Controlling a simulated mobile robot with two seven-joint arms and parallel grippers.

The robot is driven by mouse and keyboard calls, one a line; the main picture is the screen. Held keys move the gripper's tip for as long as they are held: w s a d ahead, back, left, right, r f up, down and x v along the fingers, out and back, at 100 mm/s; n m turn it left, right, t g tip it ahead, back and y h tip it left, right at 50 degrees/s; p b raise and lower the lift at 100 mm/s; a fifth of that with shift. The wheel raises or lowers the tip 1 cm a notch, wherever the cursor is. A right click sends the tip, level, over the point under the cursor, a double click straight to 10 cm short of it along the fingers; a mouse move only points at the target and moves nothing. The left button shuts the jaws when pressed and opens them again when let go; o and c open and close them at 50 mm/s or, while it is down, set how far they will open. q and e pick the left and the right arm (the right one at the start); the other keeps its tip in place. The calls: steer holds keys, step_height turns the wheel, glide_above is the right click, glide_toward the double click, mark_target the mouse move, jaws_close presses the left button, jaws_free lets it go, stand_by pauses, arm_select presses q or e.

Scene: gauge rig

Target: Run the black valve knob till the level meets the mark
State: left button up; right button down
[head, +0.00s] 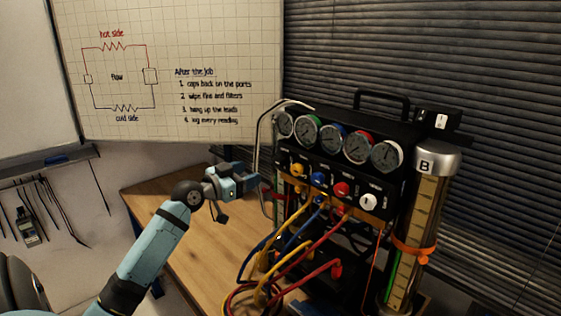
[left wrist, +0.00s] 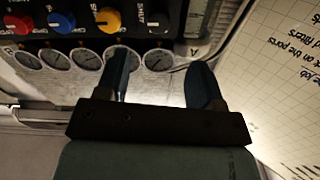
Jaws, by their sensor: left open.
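The black valve knob (left wrist: 158,18) shows in the left wrist view at the end of the knob row, with lettering by it; the head view does not show it clearly. My left gripper (head: 250,182) is open and empty at the rig's left side. In the left wrist view its fingers (left wrist: 162,78) spread before the gauges, apart from the knob. Cylinder B (head: 428,205) stands upright at the rig's right, with an orange band (head: 413,250) around it and a green strip (head: 392,270) low on its left side. The exact level against the band is unclear. My right gripper is out of view.
The gauge rig (head: 340,128) carries a row of gauges and coloured knobs. Yellow, blue and red hoses (head: 290,255) loop in front of it. The wooden table (head: 185,190) is bare at left; a whiteboard (head: 200,50) stands behind.

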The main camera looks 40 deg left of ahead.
mark_target(276, 161)
arm_select(q)
steer(key=w+p, duration=0.1)
steer(key=w, duration=0.5)
steer(key=w+d+p, duration=0.1)
steer(key=w, duration=0.3)
steer(key=shift+w+r+p, duration=0.1)
steer(key=shift+r+p, duration=0.05)
steer(key=shift+p, duration=0.15)
steer(key=shift+w+d, duration=0.1)
steer(key=shift+w, duration=0.7)
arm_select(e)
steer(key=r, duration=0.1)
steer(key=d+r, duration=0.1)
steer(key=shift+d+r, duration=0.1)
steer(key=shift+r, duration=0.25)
arm_select(q)
steer(key=shift+c, duration=0.2)
steer(key=c, duration=0.9)
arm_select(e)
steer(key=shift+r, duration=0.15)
